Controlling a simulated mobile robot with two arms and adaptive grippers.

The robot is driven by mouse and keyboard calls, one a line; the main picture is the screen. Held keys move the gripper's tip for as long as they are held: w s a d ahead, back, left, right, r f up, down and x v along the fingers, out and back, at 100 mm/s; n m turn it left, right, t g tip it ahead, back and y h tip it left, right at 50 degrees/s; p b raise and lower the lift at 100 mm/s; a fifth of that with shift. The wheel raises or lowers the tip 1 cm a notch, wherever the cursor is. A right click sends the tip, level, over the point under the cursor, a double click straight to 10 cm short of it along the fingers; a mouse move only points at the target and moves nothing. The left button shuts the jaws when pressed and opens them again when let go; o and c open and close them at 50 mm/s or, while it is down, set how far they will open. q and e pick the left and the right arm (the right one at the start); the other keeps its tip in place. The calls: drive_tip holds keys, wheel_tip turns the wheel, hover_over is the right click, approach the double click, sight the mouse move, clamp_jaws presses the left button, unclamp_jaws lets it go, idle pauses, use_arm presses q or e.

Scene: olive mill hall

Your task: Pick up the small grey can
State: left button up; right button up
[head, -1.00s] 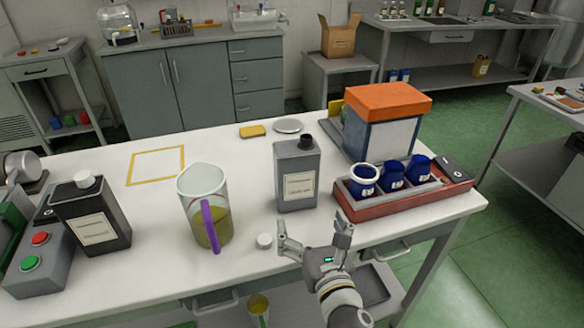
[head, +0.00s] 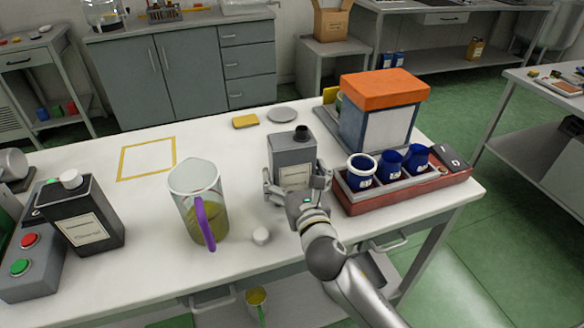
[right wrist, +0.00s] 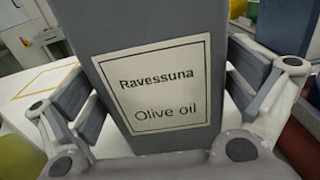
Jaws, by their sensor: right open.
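The small grey can (head: 291,153) stands upright on the white table, with a black cap and a pale label. In the right wrist view the can (right wrist: 155,40) fills the middle, its label reading "Ravessuna Olive oil". My right gripper (head: 297,182) is open at the can's near side, low down, with one finger on each side of it. In the right wrist view I cannot tell whether either finger touches the can. The gripper hides the can's lower part in the head view. My left gripper is not in view.
A red tray (head: 425,188) with blue cups is close on the right. A darker can (head: 88,220) stands far left, beside a button box (head: 30,262).

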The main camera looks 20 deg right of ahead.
sight(291, 139)
drive_tip(key=shift+w, duration=0.85)
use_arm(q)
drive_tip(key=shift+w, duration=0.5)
use_arm(e)
drive_tip(key=shift+c, duration=0.3)
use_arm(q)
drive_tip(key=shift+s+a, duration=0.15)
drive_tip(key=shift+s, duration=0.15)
use_arm(e)
drive_tip(key=c, duration=1.2)
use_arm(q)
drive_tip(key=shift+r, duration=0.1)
use_arm(e)
drive_tip(key=shift+r, duration=0.2)
drive_tip(key=shift+r+p, duration=0.7)
drive_tip(key=shift+r, duration=1.7)
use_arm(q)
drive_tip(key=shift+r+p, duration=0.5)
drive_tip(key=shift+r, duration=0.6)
use_arm(e)
drive_tip(key=shift+r, duration=2.45)
